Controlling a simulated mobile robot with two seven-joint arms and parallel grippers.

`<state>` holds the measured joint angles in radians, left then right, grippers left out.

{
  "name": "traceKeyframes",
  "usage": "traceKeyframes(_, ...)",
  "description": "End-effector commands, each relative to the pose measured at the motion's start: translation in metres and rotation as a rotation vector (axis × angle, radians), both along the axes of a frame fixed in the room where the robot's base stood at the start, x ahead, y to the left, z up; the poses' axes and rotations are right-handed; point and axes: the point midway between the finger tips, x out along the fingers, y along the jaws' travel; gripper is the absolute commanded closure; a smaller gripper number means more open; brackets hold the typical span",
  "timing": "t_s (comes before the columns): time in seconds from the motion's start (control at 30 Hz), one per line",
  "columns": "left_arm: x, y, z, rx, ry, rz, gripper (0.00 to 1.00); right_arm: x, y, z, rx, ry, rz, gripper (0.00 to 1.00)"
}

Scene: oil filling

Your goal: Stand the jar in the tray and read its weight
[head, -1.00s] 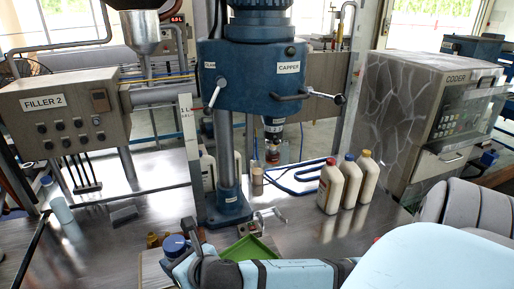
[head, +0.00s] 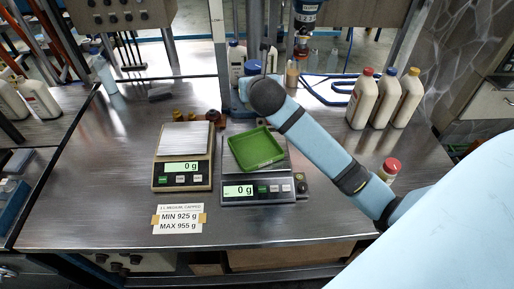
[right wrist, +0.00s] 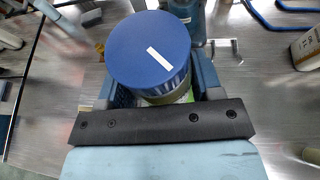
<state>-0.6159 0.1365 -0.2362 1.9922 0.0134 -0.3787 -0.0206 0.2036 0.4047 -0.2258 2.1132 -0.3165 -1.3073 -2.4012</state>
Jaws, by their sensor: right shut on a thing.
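The jar has a round blue lid (right wrist: 150,50) with a white strip, seen from above in the right wrist view. My right gripper (right wrist: 155,95) is shut around it. In the head view the jar's blue lid (head: 252,67) shows behind my right wrist, beyond the green tray; its body is mostly hidden. The green tray (head: 243,158) is empty and lies on the right-hand scale (head: 228,190). That scale's display reads 0 g. My left gripper is not in view.
Another scale (head: 197,140), reading 0 g, stands left of the tray. A card (head: 180,218) in front says MIN 925 g, MAX 955 g. Several white bottles (head: 362,102) stand at the right. A red-capped container (head: 390,167) is beside my forearm.

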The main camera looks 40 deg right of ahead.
Motion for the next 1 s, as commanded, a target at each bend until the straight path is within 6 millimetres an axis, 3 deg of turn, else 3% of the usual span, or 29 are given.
traceKeyframes(0.5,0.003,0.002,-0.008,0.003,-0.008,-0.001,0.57,0.000,-0.003,-0.126,0.001,0.006,-0.011,0.68)
traceKeyframes(1.0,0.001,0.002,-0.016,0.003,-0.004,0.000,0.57,0.001,-0.003,-0.189,0.001,0.003,-0.011,0.68)
